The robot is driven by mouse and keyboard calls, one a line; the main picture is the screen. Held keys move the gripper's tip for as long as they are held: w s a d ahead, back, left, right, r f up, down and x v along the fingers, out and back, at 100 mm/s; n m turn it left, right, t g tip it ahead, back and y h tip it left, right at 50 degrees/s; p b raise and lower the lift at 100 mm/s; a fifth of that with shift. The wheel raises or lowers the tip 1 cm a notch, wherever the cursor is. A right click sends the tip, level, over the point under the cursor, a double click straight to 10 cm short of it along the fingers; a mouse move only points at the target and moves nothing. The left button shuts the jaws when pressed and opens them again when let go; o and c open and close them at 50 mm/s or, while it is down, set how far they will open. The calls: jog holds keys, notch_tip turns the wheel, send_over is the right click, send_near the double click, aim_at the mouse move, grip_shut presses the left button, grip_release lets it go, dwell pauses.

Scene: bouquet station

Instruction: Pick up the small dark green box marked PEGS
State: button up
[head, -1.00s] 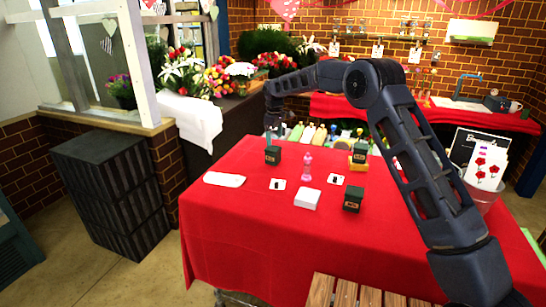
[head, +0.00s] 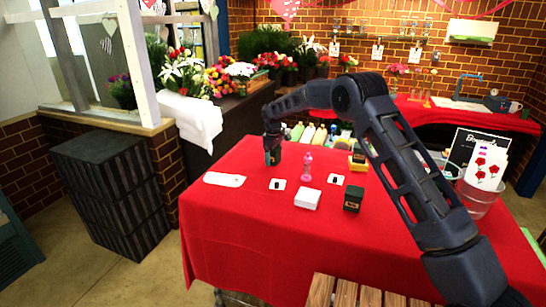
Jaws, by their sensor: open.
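A small dark green box (head: 274,158) stands at the left back of the red-covered table. My gripper (head: 272,147) points down over it, with its fingers open at the box's upper part. The gripper hides much of that box, and I cannot tell whether they touch. A second dark box (head: 352,199) with a gold label stands at the right front of the table. A third dark box (head: 359,156) is on or by a yellow block, partly hidden by my arm. The labels are too small to read.
The table's left front is clear.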

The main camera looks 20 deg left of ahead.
jog(key=shift+f, duration=0.35)
jog(key=c, duration=1.1)
jog(key=shift+r, duration=0.1)
